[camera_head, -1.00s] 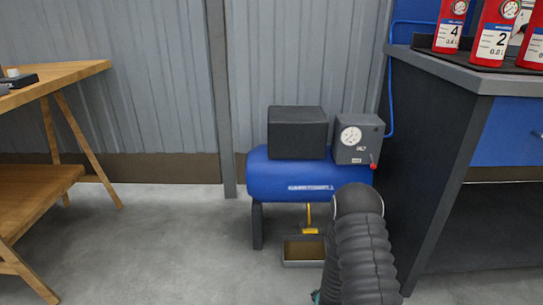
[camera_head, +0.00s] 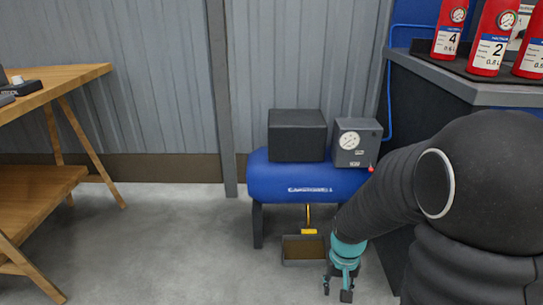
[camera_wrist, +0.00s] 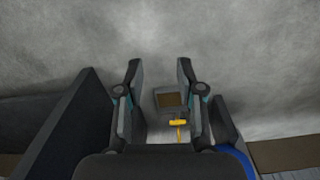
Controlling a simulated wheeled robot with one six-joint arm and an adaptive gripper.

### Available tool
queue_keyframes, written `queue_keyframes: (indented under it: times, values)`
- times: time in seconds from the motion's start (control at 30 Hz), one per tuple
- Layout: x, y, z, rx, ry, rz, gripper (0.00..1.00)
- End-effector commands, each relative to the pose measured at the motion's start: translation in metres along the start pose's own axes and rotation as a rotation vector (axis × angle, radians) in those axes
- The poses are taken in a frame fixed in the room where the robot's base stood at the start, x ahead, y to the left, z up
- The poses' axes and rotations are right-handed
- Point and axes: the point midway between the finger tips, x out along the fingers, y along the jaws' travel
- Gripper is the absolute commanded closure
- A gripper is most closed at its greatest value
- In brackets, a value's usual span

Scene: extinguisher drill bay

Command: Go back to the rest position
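My gripper (camera_head: 340,284) hangs pointing down at the end of my arm, in front of the blue compressor (camera_head: 290,181) and a little right of the drip tray (camera_head: 287,262) on the floor. In the wrist view my gripper (camera_wrist: 158,72) shows its two fingers spread apart, with only grey floor between the tips. It holds nothing. The tray (camera_wrist: 158,106) and a yellow handle (camera_wrist: 179,123) show below, between the fingers.
A workbench (camera_head: 445,82) with several red extinguishers (camera_head: 492,38) stands at the right, partly hidden by my arm. A wooden table (camera_head: 60,78) stands at the left. A dark box (camera_head: 297,135) and a gauge unit (camera_head: 357,143) sit on the compressor. The floor (camera_head: 180,245) at centre left is clear.

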Motion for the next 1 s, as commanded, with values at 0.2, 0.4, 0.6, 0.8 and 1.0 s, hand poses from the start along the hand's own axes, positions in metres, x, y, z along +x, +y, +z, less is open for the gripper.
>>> queue_keyframes:
  times: [0.2, 0.4, 0.6, 0.8, 1.0]
  values:
    - [-0.075, 0.002, 0.040, -0.068, 0.010, -0.002, 0.62]
    - [-0.131, 0.003, 0.074, -0.097, 0.059, -0.006, 0.62]
    - [-0.182, 0.004, 0.098, -0.100, 0.171, -0.013, 0.62]
    - [-0.232, 0.005, 0.114, -0.103, 0.333, -0.023, 0.62]
    - [-0.270, 0.005, 0.125, -0.106, 0.455, -0.030, 0.62]
